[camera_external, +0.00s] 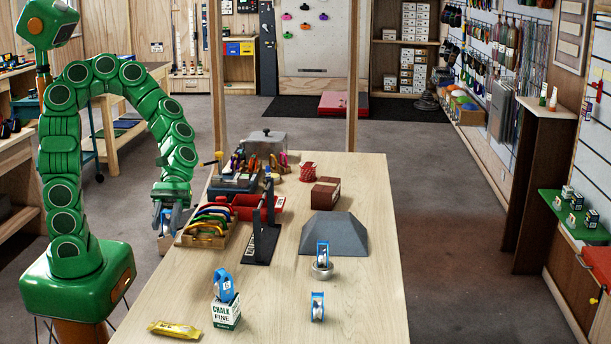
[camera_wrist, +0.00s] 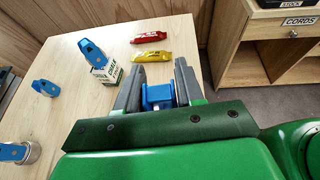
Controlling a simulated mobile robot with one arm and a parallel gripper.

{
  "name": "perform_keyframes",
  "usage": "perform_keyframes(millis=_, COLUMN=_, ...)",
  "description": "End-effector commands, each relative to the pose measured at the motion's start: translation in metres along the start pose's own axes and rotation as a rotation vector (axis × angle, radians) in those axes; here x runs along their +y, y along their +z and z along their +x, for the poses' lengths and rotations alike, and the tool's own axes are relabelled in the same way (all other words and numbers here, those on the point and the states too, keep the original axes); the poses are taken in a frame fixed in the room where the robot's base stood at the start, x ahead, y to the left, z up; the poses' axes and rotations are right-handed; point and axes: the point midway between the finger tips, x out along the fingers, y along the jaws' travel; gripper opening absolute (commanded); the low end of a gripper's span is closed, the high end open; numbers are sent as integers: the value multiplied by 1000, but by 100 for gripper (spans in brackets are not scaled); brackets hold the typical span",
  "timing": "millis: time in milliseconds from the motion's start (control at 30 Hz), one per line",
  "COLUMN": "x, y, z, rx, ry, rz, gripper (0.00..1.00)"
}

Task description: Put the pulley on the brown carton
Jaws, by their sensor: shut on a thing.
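My gripper (camera_external: 172,218) hangs over the table's left edge in the external view. In the wrist view its grey fingers (camera_wrist: 157,88) are shut on a blue pulley (camera_wrist: 158,97), seen only in part. The brown carton (camera_external: 325,193) is a small dark brown box on the table, to the right of my gripper and apart from it. Its top looks bare. Other blue pulleys show: one on the white chalk box (camera_external: 226,312), one on a round metal piece (camera_external: 322,271), and one standing on the table (camera_external: 317,306).
A grey wedge-shaped block (camera_external: 333,233) stands in front of the carton. A dark upright frame (camera_external: 262,240), a rack of coloured carabiners (camera_external: 207,228) and a red tray (camera_external: 258,207) stand between my gripper and the carton. Yellow (camera_wrist: 152,56) and red (camera_wrist: 148,38) bars lie near the table edge.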

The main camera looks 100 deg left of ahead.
Motion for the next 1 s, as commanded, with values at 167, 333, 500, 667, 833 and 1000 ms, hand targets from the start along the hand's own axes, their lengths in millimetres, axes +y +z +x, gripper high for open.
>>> perform_keyframes(millis=167, x=0, y=9, z=-4, rx=2, ry=0, rz=2, gripper=5)
perform_keyframes(millis=333, x=2, y=36, z=-16, rx=4, ry=6, rz=8, gripper=5)
perform_keyframes(millis=500, x=1, y=62, z=-26, rx=4, ry=3, rz=3, gripper=5)
perform_keyframes(millis=667, x=1, y=84, z=-35, rx=2, ry=3, rz=6, gripper=5)
perform_keyframes(millis=833, x=1, y=105, z=-44, rx=2, ry=3, rz=3, gripper=5)
perform_keyframes(millis=1000, x=14, y=111, z=-53, rx=1, ry=41, rz=-14, gripper=5)
